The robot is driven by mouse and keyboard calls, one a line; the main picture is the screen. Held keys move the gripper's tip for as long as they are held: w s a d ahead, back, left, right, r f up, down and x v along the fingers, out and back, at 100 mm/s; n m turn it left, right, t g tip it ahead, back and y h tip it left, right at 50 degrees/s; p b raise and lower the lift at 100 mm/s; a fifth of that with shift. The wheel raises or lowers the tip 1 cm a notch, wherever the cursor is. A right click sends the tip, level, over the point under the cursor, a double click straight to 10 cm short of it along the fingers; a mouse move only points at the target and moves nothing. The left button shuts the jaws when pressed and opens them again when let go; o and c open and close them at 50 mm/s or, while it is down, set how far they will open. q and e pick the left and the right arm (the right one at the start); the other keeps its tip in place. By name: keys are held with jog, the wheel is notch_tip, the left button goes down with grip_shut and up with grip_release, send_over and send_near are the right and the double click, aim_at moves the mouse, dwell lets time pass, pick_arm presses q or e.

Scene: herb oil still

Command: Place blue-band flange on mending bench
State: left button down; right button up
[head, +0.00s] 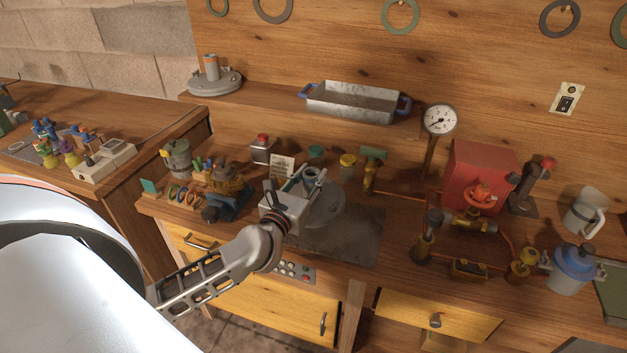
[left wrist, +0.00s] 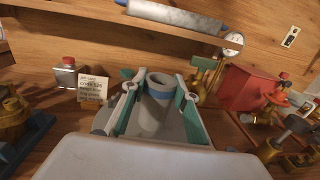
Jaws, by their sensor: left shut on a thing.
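The flange is over the wooden bench (head: 400,212), at the back of a dark mat (head: 345,242). I cannot tell whether its disc touches the surface. The gripper body hides part of the disc. My right gripper is not in view.
An orange-banded flange (head: 214,80) and a metal tray (head: 350,103) stand on the shelf. A blue vise (head: 228,205) is left of the gripper. The mat's front is clear.

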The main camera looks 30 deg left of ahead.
pick_arm(q)
jog(key=shift+w+r, duration=0.15)
jog(key=shift+w, duration=0.05)
jog(key=shift+f+b, duration=0.5)
jog(key=shift+f, duration=0.05)
jog(key=shift+f+b, duration=0.3)
jog(key=shift+f, duration=0.05)
notch_tip(320, 180, down, 4)
jog(key=b, duration=0.3)
jog(key=shift+r, duration=0.25)
jog(key=shift+f+b, duration=0.65)
jog(key=shift+b, duration=0.25)
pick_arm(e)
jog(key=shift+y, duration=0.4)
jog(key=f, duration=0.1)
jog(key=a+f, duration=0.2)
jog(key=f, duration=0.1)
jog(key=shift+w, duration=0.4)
pick_arm(q)
jog(key=shift+f+b, duration=0.5)
jog(key=shift+f, duration=0.15)
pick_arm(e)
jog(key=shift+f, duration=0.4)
